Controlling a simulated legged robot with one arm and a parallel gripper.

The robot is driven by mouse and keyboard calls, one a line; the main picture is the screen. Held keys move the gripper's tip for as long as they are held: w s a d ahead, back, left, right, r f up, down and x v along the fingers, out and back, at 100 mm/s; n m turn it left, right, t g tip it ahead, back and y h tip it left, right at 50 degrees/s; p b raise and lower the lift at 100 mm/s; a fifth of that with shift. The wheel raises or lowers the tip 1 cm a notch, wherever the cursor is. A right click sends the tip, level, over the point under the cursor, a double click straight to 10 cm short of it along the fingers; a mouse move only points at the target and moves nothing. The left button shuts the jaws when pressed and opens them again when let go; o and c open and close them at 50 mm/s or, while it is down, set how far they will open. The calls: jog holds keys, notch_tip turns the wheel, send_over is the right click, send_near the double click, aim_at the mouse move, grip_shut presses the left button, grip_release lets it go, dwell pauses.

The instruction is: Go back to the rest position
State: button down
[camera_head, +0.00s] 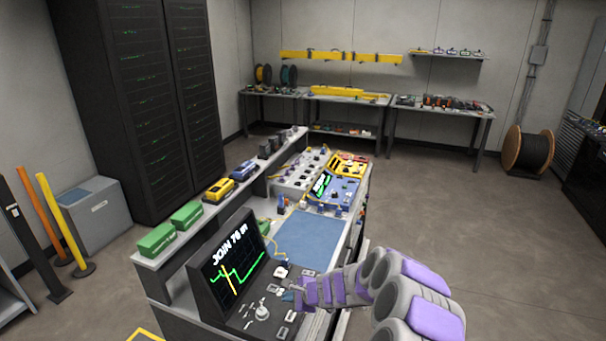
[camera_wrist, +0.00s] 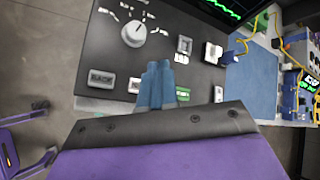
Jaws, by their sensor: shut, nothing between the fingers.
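My gripper (camera_head: 290,296) is at the right side of the black splicer console (camera_head: 226,308), low over its control panel in the head view. In the wrist view my gripper (camera_wrist: 158,75) shows two blue fingers pressed together, with nothing between them. The fingers are over the panel, near a green button (camera_wrist: 182,94) that they partly hide. A large knob (camera_wrist: 134,34) and several grey buttons lie around them. The console's screen (camera_head: 235,262) reads "JOIN 76" and a further part I cannot read clearly, above a green and yellow trace. I cannot tell whether the fingertips touch the panel.
A blue mat (camera_head: 303,236) lies on the bench behind the console. Green boxes (camera_head: 157,239) and a yellow case (camera_head: 219,189) stand on the raised shelf to the left. Open floor (camera_head: 500,240) lies to the right of the bench. Dark server racks (camera_head: 150,100) stand behind.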

jog(key=s+a+r+n+g+y, duration=0.1)
jog(key=s+a+r+n, duration=0.25)
jog(key=r, duration=0.35)
jog(key=s+a+r+n+g+y, duration=0.1)
jog(key=s+a+r+n, duration=0.1)
jog(key=s+r, duration=0.3)
jog(key=s+d+r+n+g, duration=0.25)
jog(key=s+r+n, duration=0.35)
jog(key=s+r, duration=0.4)
jog(key=s+d+n+g+h, duration=0.1)
jog(key=s+d+h, duration=0.3)
jog(key=s+d, duration=0.7)
jog(key=s+d+n+g+h, duration=0.2)
jog(key=s+d+h, duration=0.3)
jog(key=s+d, duration=0.6)
jog(key=s+n, duration=0.1)
jog(key=s, duration=0.7)
jog(key=shift+s+d+n+h+b, duration=0.15)
jog(key=shift+s+n+h+b, duration=0.05)
jog(key=shift+n+h+b, duration=0.15)
jog(key=shift+w+r, duration=0.1)
